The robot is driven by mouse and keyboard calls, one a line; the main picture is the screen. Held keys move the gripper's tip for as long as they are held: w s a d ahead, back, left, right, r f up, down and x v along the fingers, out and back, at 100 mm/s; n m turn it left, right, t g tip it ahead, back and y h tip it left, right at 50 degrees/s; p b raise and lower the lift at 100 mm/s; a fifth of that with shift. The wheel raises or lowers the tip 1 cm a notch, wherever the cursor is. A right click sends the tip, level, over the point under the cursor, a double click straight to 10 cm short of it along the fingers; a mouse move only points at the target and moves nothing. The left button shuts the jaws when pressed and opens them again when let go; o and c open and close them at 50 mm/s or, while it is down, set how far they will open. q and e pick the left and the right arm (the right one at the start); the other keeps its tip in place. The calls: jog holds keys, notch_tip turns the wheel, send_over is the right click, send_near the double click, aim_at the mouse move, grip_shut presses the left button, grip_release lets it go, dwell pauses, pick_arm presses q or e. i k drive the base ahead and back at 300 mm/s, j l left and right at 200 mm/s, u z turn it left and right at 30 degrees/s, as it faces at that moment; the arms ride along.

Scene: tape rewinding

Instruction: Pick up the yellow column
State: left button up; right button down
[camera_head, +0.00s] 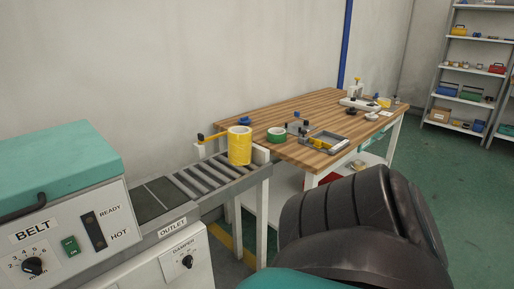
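The yellow column (239,146) is an upright yellow cylinder in the head view. It stands at the far end of the roller conveyor (190,187), close to the wooden table's near left corner. A yellow arm with a dark tip extends to the left beside its upper part; I cannot tell whether they touch. Neither of my grippers is in view.
A belt machine (70,215) with a teal lid stands at the left. The wooden table (310,108) holds a green tape roll (276,134), a metal frame (325,142) and small tools. Shelves (470,70) stand at the far right. The lower right view is blocked.

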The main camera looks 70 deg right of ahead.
aim_at(239, 137)
jog(key=z, duration=2.1)
jog(key=u, duration=0.65)
jog(key=i+l+u, duration=0.1)
jog(key=l+u, duration=0.35)
jog(key=i+l+u, duration=0.1)
jog(key=l+u, duration=0.2)
jog(key=u, duration=0.15)
jog(key=l+u, duration=0.45)
jog(key=l, duration=0.4)
jog(key=k+l, duration=0.1)
jog(key=l, duration=0.35)
jog(key=l+u, duration=0.15)
jog(key=l, duration=0.3)
jog(key=k, duration=0.05)
